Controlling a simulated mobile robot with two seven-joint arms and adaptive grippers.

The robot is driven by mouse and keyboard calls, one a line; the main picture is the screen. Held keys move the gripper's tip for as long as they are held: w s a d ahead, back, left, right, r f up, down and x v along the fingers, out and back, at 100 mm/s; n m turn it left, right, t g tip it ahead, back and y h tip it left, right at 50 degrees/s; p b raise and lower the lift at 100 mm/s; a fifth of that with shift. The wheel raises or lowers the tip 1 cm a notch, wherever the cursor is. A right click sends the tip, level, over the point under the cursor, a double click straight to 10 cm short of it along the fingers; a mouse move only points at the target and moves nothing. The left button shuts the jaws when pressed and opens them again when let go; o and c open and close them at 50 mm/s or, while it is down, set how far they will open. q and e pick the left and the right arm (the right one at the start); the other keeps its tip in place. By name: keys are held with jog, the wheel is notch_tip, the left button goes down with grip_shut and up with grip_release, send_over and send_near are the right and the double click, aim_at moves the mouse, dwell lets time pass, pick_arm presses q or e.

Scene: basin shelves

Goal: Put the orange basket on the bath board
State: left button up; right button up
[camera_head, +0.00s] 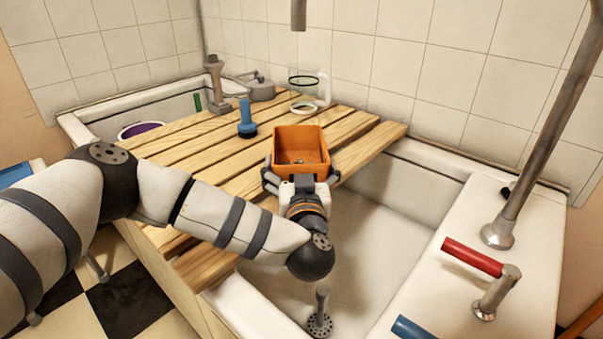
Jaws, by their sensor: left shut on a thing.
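The orange basket (300,142) is a small open square box, upright, with something small and grey inside that I cannot make out. My left gripper (299,178) is shut on the near side of the basket. The bath board (215,185) is made of pale wooden slats and lies across the bathtub. The basket shows over the right part of the board. Its underside is hidden by the gripper, so I cannot tell whether it touches the slats. My right gripper is not in view.
On the board stand a blue brush (246,118) and a clear jug (307,88). A grey tap (215,82) is behind. Red (472,257) and blue (412,328) handles and a metal pipe (545,130) stand at the right.

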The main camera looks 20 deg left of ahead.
pick_arm(q)
jog(key=shift+r, duration=0.15)
jog(key=o, duration=1)
jog(key=shift+s+d, duration=0.15)
jog(key=shift+s, duration=0.1)
jog(key=p+v, duration=0.7)
jog(key=v, duration=0.4)
jog(key=shift+s+p, duration=0.2)
jog(key=shift+p, duration=0.1)
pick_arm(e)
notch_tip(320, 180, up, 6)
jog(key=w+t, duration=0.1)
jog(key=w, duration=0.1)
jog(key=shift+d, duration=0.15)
pick_arm(q)
jog(key=shift+d, duration=0.1)
